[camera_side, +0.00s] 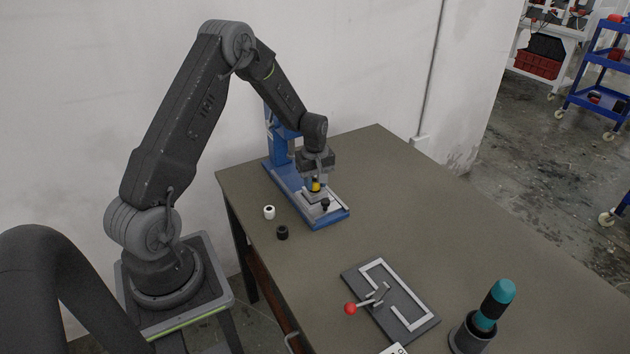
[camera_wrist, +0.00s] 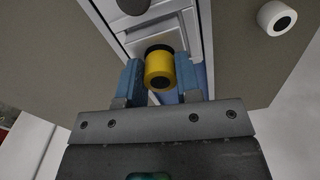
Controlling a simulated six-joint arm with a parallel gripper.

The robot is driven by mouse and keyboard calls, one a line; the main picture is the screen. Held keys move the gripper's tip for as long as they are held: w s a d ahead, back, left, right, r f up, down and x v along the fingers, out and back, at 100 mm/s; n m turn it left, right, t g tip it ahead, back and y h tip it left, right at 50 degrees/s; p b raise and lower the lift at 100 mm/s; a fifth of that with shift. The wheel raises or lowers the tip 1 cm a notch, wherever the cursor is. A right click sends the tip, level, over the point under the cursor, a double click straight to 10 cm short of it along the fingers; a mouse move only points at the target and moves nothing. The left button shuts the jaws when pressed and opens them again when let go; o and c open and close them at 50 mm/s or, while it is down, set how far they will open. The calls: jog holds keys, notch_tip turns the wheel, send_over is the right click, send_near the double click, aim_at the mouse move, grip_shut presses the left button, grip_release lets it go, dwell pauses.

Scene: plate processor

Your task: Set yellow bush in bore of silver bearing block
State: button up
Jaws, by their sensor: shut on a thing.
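The yellow bush (camera_side: 316,186) is held in my gripper (camera_side: 316,180) over the blue machine on the table. In the wrist view the yellow bush (camera_wrist: 159,70) sits between the two blue fingers of my gripper (camera_wrist: 160,78), which is shut on it. The silver bearing block (camera_wrist: 160,42) lies just beyond the bush in the wrist view, and its bore shows as a dark ring partly hidden by the bush. In the side view the silver block (camera_side: 313,196) is right below the bush. I cannot tell whether the bush touches the block.
A white bush (camera_side: 269,212) and a black bush (camera_side: 282,232) stand left of the blue base (camera_side: 325,220). A black knob (camera_side: 325,204) stands near the block. A dark plate with a red-knobbed clamp (camera_side: 390,300) and a teal-and-black item in a cup (camera_side: 484,318) are nearer the front.

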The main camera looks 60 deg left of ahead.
jog(key=shift+f, duration=0.45)
jog(key=o, duration=1)
jog(key=shift+o, duration=0.4)
jog(key=o, duration=0.5)
jog(key=shift+r, duration=4)
